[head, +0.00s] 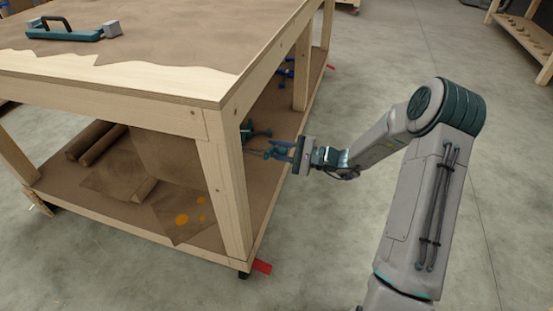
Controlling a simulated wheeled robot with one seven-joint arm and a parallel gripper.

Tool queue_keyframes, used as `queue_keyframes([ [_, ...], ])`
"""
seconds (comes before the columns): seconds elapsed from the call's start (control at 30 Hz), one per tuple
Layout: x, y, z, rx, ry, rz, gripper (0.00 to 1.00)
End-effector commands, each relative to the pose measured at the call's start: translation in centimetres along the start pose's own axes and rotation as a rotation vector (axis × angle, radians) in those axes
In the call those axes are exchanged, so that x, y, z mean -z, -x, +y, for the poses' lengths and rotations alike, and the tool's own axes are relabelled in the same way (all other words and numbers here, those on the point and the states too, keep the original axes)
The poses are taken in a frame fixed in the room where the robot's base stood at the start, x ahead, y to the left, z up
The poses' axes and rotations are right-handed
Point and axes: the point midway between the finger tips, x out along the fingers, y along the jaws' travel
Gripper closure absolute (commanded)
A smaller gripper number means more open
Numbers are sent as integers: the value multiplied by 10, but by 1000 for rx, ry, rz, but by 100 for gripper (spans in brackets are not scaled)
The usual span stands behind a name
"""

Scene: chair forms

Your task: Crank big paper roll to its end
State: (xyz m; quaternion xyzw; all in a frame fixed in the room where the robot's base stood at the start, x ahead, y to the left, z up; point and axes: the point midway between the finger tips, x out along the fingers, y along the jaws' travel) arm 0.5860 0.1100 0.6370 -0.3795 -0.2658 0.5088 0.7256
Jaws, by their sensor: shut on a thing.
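A wooden workbench (233,185) stands at the left with a shelf under its top. A wide brown paper sheet (175,153) hangs under the top, above the shelf. The big roll it comes from is not clearly visible behind the bench frame. A teal crank (247,129) shows at the bench's right side, just behind the front corner leg. My gripper (276,150) reaches in from the right and is shut on the crank's handle. The handle itself is small and mostly covered by the fingers.
Brown rolls (94,142) and loose paper with orange spots (182,219) lie on the lower shelf. Blue fittings (287,70) sit farther along the bench's right side.

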Motion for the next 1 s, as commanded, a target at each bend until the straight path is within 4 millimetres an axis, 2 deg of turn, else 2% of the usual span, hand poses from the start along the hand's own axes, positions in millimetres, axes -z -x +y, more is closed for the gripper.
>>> queue_keyframes([
  [0.6,-11,1,-25,0,542,2,98],
  [1.0,-19,1,-33,0,705,2,98],
])
